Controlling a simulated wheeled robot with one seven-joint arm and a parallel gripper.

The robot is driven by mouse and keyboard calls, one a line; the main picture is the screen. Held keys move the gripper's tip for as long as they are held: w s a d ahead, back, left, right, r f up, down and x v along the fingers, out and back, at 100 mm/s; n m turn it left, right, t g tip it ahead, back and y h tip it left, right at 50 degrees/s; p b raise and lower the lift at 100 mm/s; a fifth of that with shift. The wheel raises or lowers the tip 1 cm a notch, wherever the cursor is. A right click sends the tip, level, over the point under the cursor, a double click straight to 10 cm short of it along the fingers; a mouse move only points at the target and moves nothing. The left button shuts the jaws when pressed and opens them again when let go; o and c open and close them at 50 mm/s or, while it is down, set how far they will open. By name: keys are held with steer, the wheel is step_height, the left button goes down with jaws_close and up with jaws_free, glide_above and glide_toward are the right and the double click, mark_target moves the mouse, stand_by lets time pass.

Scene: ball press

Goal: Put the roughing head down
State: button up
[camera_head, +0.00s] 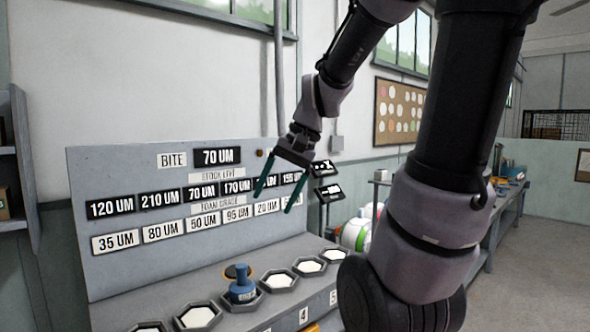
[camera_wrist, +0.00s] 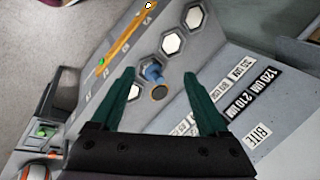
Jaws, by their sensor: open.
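A blue head with a knob-like top (camera_head: 242,289) stands upright in one of the hexagonal holders on the bench ledge. It also shows in the wrist view (camera_wrist: 152,72), beyond my fingertips. I cannot tell from its looks whether it is the roughing head. My gripper (camera_head: 273,203) is open and empty, with green fingers spread. It is above the ledge, in front of the label panel, apart from the blue head.
The grey panel (camera_head: 110,262) carries several labels, including BITE 70 UM. Several hexagonal holders with white faces, such as this one (camera_head: 198,317), line the ledge. A ball (camera_head: 355,234) and a shelf bench (camera_head: 505,205) are beyond on the right. The air around the gripper looks clear.

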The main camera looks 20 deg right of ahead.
steer(key=s+d+r+n+t+h, duration=0.2)
steer(key=s+r+t, duration=0.2)
steer(key=s+r, duration=0.1)
steer(key=shift+d+r, duration=0.15)
steer(key=shift+r, duration=0.35)
